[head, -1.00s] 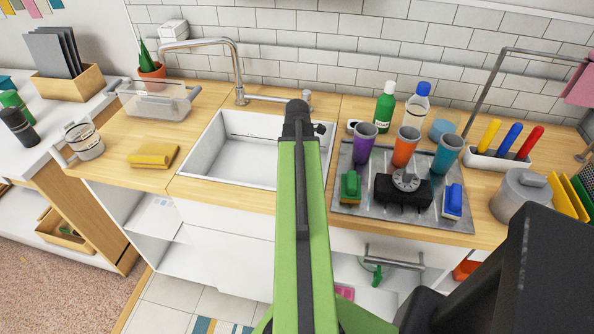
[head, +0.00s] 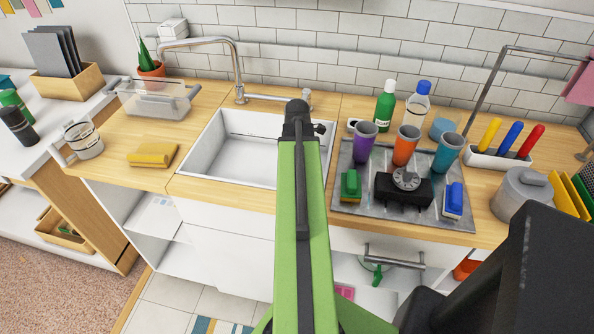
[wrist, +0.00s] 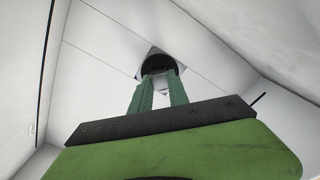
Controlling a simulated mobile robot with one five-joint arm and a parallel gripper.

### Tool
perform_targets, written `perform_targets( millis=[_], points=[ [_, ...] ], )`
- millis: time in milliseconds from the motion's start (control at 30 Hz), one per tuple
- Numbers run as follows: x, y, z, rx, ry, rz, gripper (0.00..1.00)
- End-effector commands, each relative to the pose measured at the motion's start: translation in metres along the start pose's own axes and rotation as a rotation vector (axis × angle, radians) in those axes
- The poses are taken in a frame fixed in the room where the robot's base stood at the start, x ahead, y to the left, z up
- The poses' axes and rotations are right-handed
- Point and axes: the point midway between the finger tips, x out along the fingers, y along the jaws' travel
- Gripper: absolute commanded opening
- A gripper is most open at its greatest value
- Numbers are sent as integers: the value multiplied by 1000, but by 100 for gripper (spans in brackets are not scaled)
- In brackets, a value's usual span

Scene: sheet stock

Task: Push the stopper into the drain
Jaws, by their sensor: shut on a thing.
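The sink basin (head: 235,150) is white and set into the wooden counter; its inner walls and floor fill the wrist view (wrist: 215,75). My gripper (wrist: 160,80) points down into the basin, its two green fingers close together. They are shut on a dark round stopper (wrist: 158,65), which shows at and beyond the fingertips. I cannot tell whether the stopper touches the floor. In the head view my green arm hides the gripper and the stopper.
A metal faucet (head: 238,70) arches at the basin's back. A steel drainboard (head: 365,205) with cups, brushes and a black block stands right of the basin. A yellow cloth (head: 153,155) lies on the left counter. The basin walls rise close around my gripper.

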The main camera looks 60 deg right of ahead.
Motion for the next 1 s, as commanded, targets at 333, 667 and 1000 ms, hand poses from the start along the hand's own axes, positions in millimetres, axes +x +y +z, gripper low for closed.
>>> perform_targets(
  millis=[333,667,1000],
  points=[
    [2,0,0,0,0,-1,0],
    [4,-1,0,0,1,-3,0],
    [5,-2,-1,0,2,-4,30]
  ],
)
